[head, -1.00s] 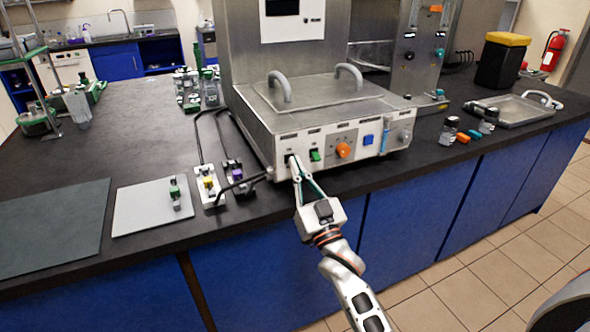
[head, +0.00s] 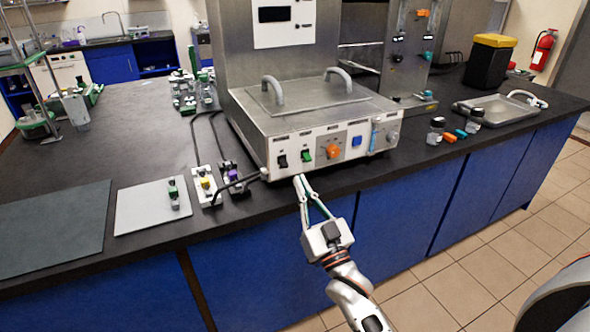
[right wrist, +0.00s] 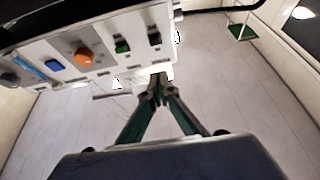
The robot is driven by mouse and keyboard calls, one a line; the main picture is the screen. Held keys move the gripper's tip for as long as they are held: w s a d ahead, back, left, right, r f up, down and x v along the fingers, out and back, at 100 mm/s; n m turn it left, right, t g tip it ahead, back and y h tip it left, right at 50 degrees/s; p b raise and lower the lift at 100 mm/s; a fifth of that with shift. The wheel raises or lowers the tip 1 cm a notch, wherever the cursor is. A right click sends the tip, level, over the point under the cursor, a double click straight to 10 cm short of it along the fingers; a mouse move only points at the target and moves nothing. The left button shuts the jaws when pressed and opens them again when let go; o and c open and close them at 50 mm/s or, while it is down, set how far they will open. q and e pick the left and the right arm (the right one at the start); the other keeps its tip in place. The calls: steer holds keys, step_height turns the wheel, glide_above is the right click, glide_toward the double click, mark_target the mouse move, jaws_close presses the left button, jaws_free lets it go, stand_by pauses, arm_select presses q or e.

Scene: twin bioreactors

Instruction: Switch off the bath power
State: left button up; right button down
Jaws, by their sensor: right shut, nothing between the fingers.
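The bath (head: 322,115) is a metal box with a lid and two grey handles, standing on the dark bench. Its front panel carries a black rocker switch (head: 282,161), a green rocker switch (head: 306,153), an orange knob (head: 332,151) and a blue button (head: 357,141). My right gripper (head: 300,179) is shut and empty, just below and in front of the panel, apart from the switches. It also shows in the right wrist view (right wrist: 157,80). My left gripper is not in view.
Left of the bath lie two small valve blocks (head: 206,186) with tubing and a pale plate (head: 152,207). Small bottles (head: 435,131) and a metal tray (head: 497,111) are at the right. The floor before the bench is clear.

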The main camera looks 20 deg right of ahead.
steer(key=shift+v, duration=1.05)
steer(key=shift+w+f, duration=0.1)
steer(key=shift+f, duration=0.05)
steer(key=s+a+f+n+g, duration=0.1)
steer(key=s+f+g, duration=0.1)
steer(key=f, duration=0.3)
steer(key=s+a+f+g+y, duration=0.1)
steer(key=s+f+g, duration=0.15)
steer(key=f, duration=0.35)
steer(key=s+a+f+n+g, duration=0.1)
steer(key=s+f, duration=0.2)
steer(key=f, duration=0.2)
steer(key=s+a+f+n+g+p, duration=0.1)
steer(key=s+f+g, duration=0.6)
steer(key=s+f, duration=0.9)
steer(key=shift+s+a+n+y, duration=0.4)
steer(key=shift+s+a+n, duration=0.1)
steer(key=shift+a, duration=0.2)
